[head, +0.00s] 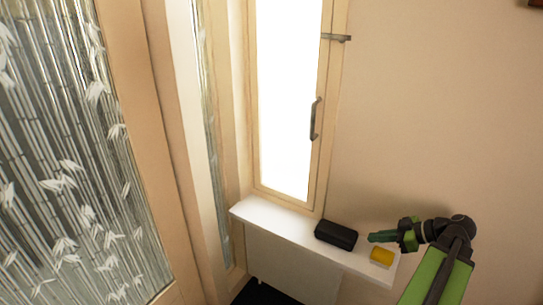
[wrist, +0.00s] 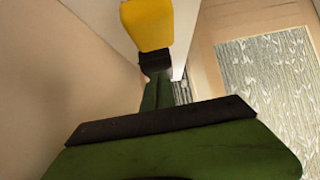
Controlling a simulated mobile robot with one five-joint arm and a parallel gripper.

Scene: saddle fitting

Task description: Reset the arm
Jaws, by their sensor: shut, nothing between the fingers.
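My gripper (head: 374,237) is shut and empty. In the head view it points left above the right part of the white shelf, with my arm reaching in from the lower right. A yellow block (head: 382,256) sits on the shelf just below my gripper in the picture. It also shows at the top of the wrist view (wrist: 147,24). A black box (head: 336,235) lies on the shelf to the left of the gripper tips. My green gripper parts fill the lower middle of the wrist view.
The narrow white shelf (head: 272,223) runs below a bright window (head: 288,100) with a dark handle (head: 315,119). A bamboo-patterned glass panel (head: 62,170) stands at the left. The plain wall (head: 440,120) at the right is bare beside my arm.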

